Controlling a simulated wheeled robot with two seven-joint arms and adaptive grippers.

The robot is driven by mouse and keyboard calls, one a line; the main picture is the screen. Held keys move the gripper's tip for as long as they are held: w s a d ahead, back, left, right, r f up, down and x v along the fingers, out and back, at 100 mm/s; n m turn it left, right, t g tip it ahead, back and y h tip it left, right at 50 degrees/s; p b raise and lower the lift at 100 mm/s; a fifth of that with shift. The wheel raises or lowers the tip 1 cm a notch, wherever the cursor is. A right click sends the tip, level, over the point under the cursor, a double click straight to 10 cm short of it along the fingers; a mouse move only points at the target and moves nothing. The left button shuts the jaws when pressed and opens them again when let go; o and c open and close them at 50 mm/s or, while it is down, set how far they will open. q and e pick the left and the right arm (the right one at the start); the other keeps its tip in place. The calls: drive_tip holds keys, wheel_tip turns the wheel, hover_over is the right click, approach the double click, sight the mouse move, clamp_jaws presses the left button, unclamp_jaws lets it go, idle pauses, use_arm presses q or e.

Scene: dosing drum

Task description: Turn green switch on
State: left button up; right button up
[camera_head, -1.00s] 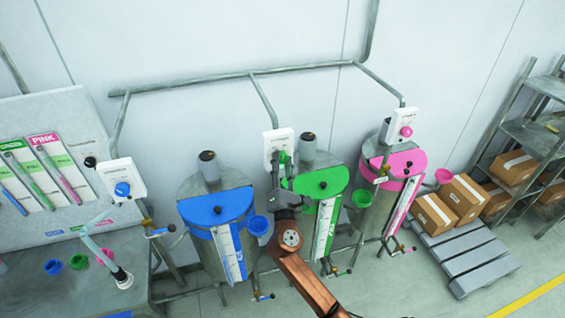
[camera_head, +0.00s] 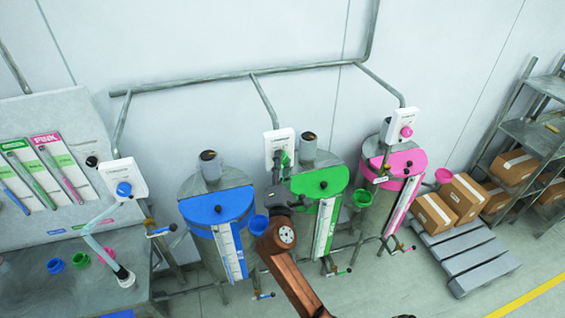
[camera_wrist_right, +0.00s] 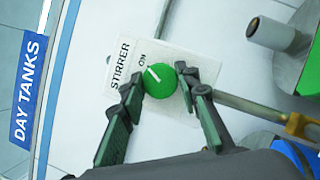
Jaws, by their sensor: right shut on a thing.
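The green switch is a round green knob (camera_wrist_right: 176,84) on a white plate (camera_wrist_right: 128,75) marked STIRRER and ON, in the right wrist view. Its short white mark points toward the upper left, close to the word ON. My right gripper (camera_wrist_right: 172,83) is shut on the knob, one finger on either side. In the head view the right gripper (camera_head: 279,160) is at the white switch box (camera_head: 280,138) above the green-lidded tank (camera_head: 320,183), and it partly hides the knob. My left gripper is not in view.
A blue-lidded tank (camera_head: 215,205) stands left of the green one and a pink-lidded tank (camera_head: 395,163) right. Other boxes carry a blue knob (camera_head: 124,189) and a pink knob (camera_head: 406,132). Pipes run along the wall. Cartons (camera_head: 433,213) sit on a pallet at right.

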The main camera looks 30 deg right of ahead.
drive_tip(key=o, duration=1.1)
drive_tip(key=shift+o, duration=0.2)
drive_tip(key=v, duration=1.2)
